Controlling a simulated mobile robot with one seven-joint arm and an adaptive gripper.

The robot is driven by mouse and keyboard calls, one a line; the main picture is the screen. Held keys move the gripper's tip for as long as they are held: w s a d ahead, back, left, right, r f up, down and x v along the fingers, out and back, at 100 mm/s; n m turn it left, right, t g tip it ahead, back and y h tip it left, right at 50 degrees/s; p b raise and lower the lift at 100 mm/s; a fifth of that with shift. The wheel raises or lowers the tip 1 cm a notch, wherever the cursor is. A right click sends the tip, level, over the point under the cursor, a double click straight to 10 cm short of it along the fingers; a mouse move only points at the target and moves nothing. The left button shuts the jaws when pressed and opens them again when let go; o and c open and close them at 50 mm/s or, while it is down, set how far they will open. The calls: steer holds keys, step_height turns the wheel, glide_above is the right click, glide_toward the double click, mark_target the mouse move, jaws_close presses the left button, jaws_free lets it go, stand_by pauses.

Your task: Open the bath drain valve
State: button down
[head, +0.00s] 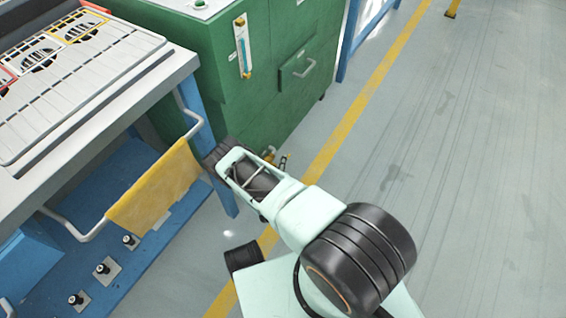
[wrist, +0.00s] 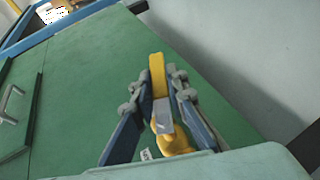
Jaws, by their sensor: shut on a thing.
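The drain valve has a yellow lever handle (wrist: 157,64) and a yellow-brass body (wrist: 177,142), low beside the green bath cabinet (wrist: 85,85). In the wrist view my gripper (wrist: 160,82) has its two fingers on either side of the lever and is shut on it. The lever's end sticks out past the fingertips. In the head view my gripper (head: 278,161) is at the foot of the green cabinet (head: 220,70), mostly hidden behind my arm. Only a small yellow bit of the valve (head: 268,153) shows there. The lever's angle to the pipe is unclear.
A workbench (head: 95,115) with a white rack stands at left. A yellow cloth (head: 155,188) hangs on its rail, close to my arm. The cabinet has a sight gauge (head: 242,48) and a handled panel (head: 298,70). The floor (head: 470,150) at right is clear.

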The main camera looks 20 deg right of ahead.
steer(key=shift+w+r+t+h, duration=0.25)
steer(key=shift+r+t+h, duration=0.2)
steer(key=shift+t+h, duration=0.05)
stand_by(0.3)
steer(key=c, duration=1.9)
jaws_free()
steer(key=shift+s, duration=0.1)
